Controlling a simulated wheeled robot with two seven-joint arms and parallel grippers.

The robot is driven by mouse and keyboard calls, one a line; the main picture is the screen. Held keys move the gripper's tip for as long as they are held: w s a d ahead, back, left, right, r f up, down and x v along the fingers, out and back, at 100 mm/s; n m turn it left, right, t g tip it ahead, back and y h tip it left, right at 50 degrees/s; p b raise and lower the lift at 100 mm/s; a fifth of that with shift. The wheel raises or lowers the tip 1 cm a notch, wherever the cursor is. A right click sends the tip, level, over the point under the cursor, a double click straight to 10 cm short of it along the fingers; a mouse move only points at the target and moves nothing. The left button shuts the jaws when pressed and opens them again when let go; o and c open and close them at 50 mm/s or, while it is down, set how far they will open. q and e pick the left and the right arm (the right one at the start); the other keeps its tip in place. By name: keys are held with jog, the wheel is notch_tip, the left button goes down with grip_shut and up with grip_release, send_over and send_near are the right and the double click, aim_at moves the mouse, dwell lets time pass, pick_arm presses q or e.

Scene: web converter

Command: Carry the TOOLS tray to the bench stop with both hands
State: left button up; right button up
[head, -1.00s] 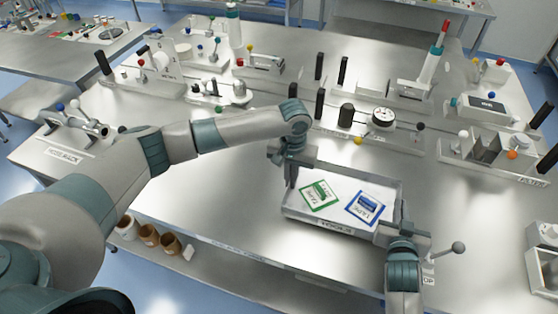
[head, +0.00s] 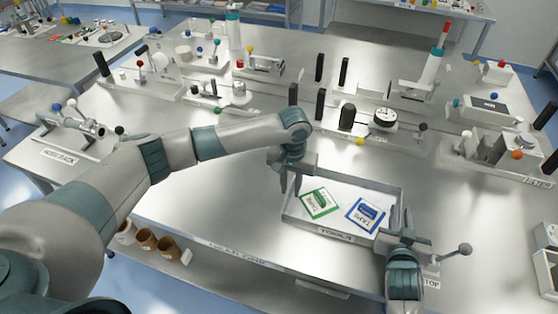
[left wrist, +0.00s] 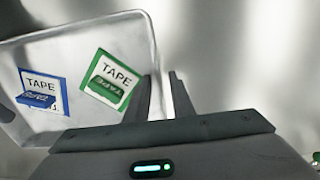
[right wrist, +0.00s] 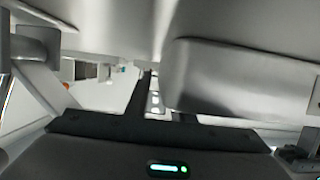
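The TOOLS tray (head: 282,212) is a shallow metal tray that appears to rest level on the bench near its front edge. It holds a green TAPE packet (head: 320,203) and a blue TAPE packet (head: 366,214). My left gripper (head: 290,190) is open at the tray's left end; in the left wrist view its fingers (left wrist: 160,98) stand either side of the tray wall (left wrist: 152,50). My right gripper (head: 401,220) appears open at the right end; its fingers (right wrist: 158,105) are apart. A STOP label (head: 431,284) shows beside my right wrist; the stop itself is mostly hidden.
A ball-ended lever (head: 462,250) stands right of my right gripper. A dial fixture (head: 384,116) and black posts stand behind the tray. A slide fixture (head: 500,146) is at the right.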

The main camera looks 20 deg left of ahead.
pick_arm(q)
notch_tip(320, 180, up, 12)
dwell(0.8)
dwell(0.3)
pick_arm(e)
jog(key=v, duration=1.2)
pick_arm(q)
jog(key=shift+s, duration=0.1)
dwell(0.4)
